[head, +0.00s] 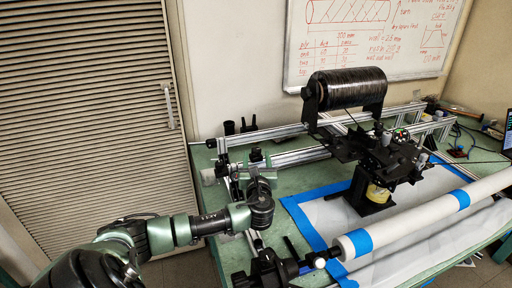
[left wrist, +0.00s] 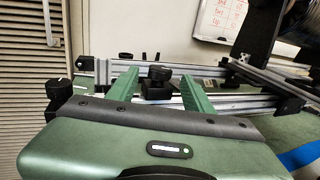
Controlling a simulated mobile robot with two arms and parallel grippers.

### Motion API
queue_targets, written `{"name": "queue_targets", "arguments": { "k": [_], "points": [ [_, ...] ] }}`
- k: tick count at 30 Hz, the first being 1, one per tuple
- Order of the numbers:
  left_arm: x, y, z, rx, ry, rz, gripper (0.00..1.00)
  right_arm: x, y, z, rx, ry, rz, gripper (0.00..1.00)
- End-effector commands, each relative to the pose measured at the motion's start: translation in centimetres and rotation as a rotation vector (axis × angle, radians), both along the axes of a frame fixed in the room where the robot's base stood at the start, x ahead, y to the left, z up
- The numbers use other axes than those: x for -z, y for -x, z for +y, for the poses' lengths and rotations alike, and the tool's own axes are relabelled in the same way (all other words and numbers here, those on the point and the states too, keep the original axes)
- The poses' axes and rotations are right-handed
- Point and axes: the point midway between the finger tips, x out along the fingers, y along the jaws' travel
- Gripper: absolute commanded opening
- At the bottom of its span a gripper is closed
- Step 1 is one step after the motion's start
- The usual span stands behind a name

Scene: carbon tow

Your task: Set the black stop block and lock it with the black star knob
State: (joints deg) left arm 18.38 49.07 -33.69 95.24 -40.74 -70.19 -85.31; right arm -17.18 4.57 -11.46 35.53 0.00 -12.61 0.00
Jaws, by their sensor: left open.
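The black star knob (left wrist: 160,73) sits on top of the black stop block (left wrist: 157,90) at the aluminium rail in the left wrist view. My left gripper (left wrist: 160,82) is open, with one green finger on each side of the block and knob in that view. I cannot tell whether the fingers touch them. In the head view my left gripper (head: 256,163) is at the rail on the left part of the bench, and its body hides much of the block there. My right gripper is not in view.
A winding rig with a black spool (head: 348,88) stands on the green bench (head: 225,160) to the right. A white tube (head: 415,218) with blue bands lies across the front. Aluminium rails (head: 300,156) run along the back. A slatted shutter (head: 85,100) is at left.

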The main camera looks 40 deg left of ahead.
Motion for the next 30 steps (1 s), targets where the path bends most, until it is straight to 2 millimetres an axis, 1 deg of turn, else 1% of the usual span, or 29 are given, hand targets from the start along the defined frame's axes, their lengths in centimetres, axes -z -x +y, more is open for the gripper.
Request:
{"name": "queue_targets", "arguments": {
  "k": [6, 12, 16, 23, 24, 26, 27, 29, 30],
  "points": [
    [-0.3, -2.6, 2.6, -0.006, -0.001, -0.004, 0.51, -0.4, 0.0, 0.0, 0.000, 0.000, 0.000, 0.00],
    [-0.2, -4.4, 4.4, -0.006, -0.001, -0.002, 0.51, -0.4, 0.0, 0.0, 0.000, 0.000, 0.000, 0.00],
    [-0.2, -4.9, 4.9, -0.005, -0.001, -0.001, 0.51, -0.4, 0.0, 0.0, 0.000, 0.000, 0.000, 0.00],
    [-0.2, -5.0, 5.0, -0.004, -0.001, -0.001, 0.51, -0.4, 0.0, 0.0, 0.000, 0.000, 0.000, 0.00],
    [-0.2, -5.0, 5.0, -0.004, -0.001, -0.001, 0.48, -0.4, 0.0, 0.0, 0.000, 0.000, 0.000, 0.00],
    [-0.2, -5.0, 5.0, -0.005, -0.001, -0.001, 0.32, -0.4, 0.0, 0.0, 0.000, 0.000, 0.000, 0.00],
    [-0.2, -5.0, 5.0, -0.005, -0.001, -0.001, 0.20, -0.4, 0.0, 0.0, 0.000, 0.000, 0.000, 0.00],
    [-0.2, -5.0, 5.0, -0.005, -0.001, -0.001, 0.04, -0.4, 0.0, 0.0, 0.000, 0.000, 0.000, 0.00],
    [-0.2, -5.0, 5.0, -0.005, -0.001, -0.001, 0.00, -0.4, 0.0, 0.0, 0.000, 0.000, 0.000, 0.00]
  ]
}}
